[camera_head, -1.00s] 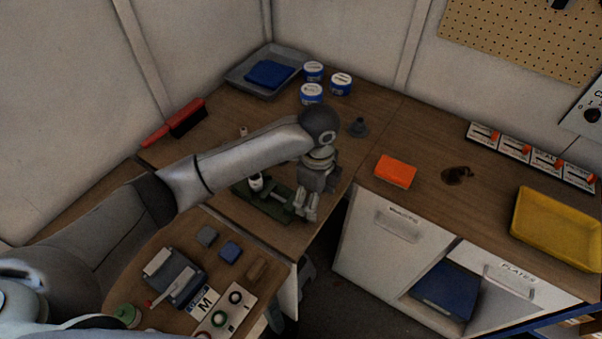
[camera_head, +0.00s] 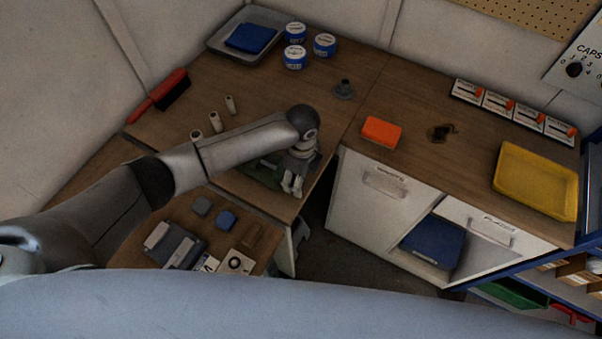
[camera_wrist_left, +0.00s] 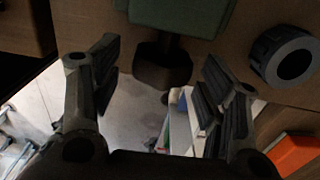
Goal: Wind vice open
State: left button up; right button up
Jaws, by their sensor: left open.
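The green vice (camera_head: 262,174) sits on the wooden bench near its front edge, mostly hidden behind my left arm and gripper in the head view. In the left wrist view its green body (camera_wrist_left: 180,12) is at the top, with a dark rounded knob (camera_wrist_left: 162,66) sticking out toward me. My left gripper (camera_head: 292,186) is over the front end of the vice. In the wrist view its open fingers (camera_wrist_left: 160,85) stand on either side of the knob, apart from it. Whether the vice jaws are apart is hidden. My right gripper is not in view.
Several small pale cylinders (camera_head: 215,122) stand behind my left arm. A lower bench holds a grey device (camera_head: 174,246). Open floor (camera_head: 335,265) lies before the bench edge.

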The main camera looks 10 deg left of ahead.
pick_arm(q)
jog(key=shift+f, duration=0.1)
jog(key=c, duration=1)
jog(key=shift+s+a+t+h, duration=0.15)
jog(key=shift+t+h, duration=0.15)
jog(key=shift+t, duration=0.4)
jog(key=shift+t+h, duration=0.3)
jog(key=shift+t, duration=0.6)
jog(key=o, duration=1)
